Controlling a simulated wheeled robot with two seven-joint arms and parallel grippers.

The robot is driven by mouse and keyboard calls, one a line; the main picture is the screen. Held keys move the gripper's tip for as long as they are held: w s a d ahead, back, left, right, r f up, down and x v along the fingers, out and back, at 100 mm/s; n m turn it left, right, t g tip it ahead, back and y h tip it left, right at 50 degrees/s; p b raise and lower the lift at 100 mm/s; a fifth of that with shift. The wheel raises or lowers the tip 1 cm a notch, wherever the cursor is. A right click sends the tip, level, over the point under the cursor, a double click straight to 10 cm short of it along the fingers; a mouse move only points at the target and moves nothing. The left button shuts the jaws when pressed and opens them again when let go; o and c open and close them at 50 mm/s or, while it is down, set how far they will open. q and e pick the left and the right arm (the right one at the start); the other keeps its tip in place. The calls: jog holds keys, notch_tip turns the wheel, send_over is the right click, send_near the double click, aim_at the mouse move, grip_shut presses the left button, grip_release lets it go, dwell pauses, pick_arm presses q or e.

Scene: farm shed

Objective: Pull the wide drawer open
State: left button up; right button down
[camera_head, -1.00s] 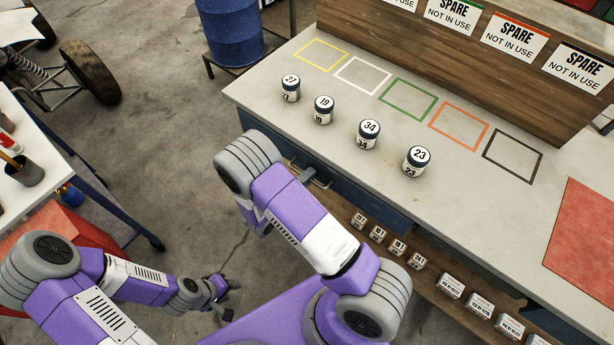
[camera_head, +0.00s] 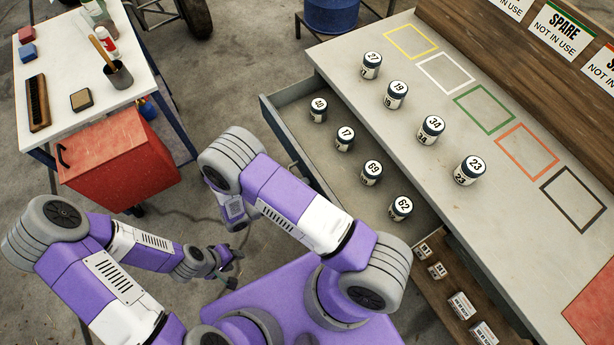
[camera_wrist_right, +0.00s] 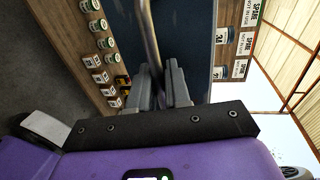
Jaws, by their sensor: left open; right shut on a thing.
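The wide drawer (camera_head: 290,103) stands well out from the bench in the head view. Inside are several numbered jars, 40 (camera_head: 318,110), 17 (camera_head: 345,138), 69 (camera_head: 371,173) and 62 (camera_head: 400,208). In the right wrist view my right gripper (camera_wrist_right: 160,80) is shut on the metal bar handle (camera_wrist_right: 150,35) in front of the blue drawer front (camera_wrist_right: 193,35). In the head view my right arm hides this gripper and part of the drawer front. My left gripper (camera_head: 224,263) is open and empty, low over the floor, away from the drawer.
Several jars stand on the workbench top (camera_head: 440,207) beside coloured outlines. A lower shelf (camera_head: 440,292) holds small boxes and jars. A red box (camera_head: 120,165) and a white side table (camera_head: 75,65) stand at left. Floor shows between them and the drawer.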

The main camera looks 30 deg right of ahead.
jog(key=shift+v, duration=0.9)
jog(key=shift+f, duration=0.2)
jog(key=c, duration=1.3)
grip_release()
jog(key=v, duration=0.7)
jog(key=shift+s+a+p, duration=0.1)
jog(key=shift+a+p, duration=0.2)
jog(key=shift+p, duration=0.05)
jog(key=shift+c, duration=0.2)
